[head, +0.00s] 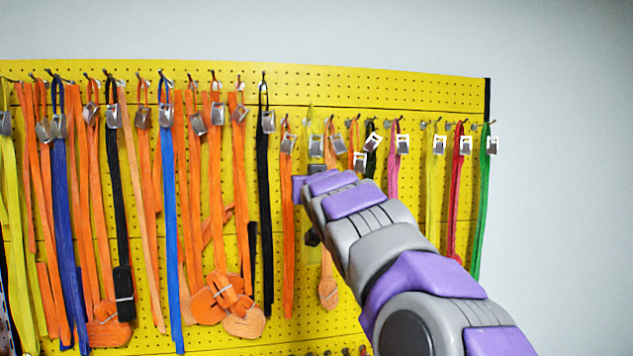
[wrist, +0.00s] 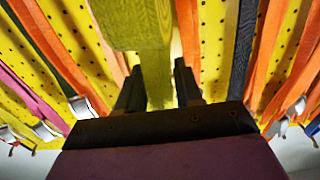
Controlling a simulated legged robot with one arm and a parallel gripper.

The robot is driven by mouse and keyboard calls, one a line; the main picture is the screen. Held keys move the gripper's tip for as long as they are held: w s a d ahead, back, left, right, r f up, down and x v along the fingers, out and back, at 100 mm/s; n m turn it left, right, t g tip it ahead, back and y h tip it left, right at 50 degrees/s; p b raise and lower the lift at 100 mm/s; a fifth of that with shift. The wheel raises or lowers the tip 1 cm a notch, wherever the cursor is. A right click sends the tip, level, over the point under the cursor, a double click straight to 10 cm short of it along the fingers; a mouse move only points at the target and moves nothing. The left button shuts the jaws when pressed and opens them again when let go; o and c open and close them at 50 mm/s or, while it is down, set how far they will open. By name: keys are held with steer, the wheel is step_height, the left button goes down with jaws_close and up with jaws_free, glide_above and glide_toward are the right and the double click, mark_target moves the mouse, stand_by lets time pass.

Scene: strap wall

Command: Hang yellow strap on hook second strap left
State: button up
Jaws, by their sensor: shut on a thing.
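A yellow-green strap (head: 310,118) shows just above my gripper (head: 316,172) in the head view, with a silver buckle (head: 316,147) below its top. In the wrist view the yellow strap (wrist: 155,65) runs between the two fingers of my gripper (wrist: 158,88), which is shut on it. The strap is close in front of the pegboard, between an orange strap (head: 287,200) on the left and another orange strap (head: 335,140) on the right. My arm hides much of the lower strap. I cannot tell whether its loop is on a hook.
A yellow pegboard (head: 400,92) carries a row of hooks with many hanging straps. A black strap (head: 264,200) hangs left of my gripper. Pink (head: 393,165), yellow (head: 433,185), red (head: 456,190) and green (head: 483,195) straps hang right. Plain wall is beyond the right edge.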

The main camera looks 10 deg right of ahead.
steer(key=shift+w+a+p, duration=0.3)
steer(key=shift+w, duration=0.25)
steer(key=shift+w+d+f+p, duration=0.15)
steer(key=shift+w+d+p, duration=0.5)
steer(key=shift+w+d, duration=0.35)
jaws_close()
steer(key=shift+w+a+f, duration=0.25)
steer(key=shift+w+f, duration=0.55)
steer(key=shift+w, duration=0.15)
steer(key=shift+a, duration=0.1)
steer(key=o, duration=1.2)
jaws_free()
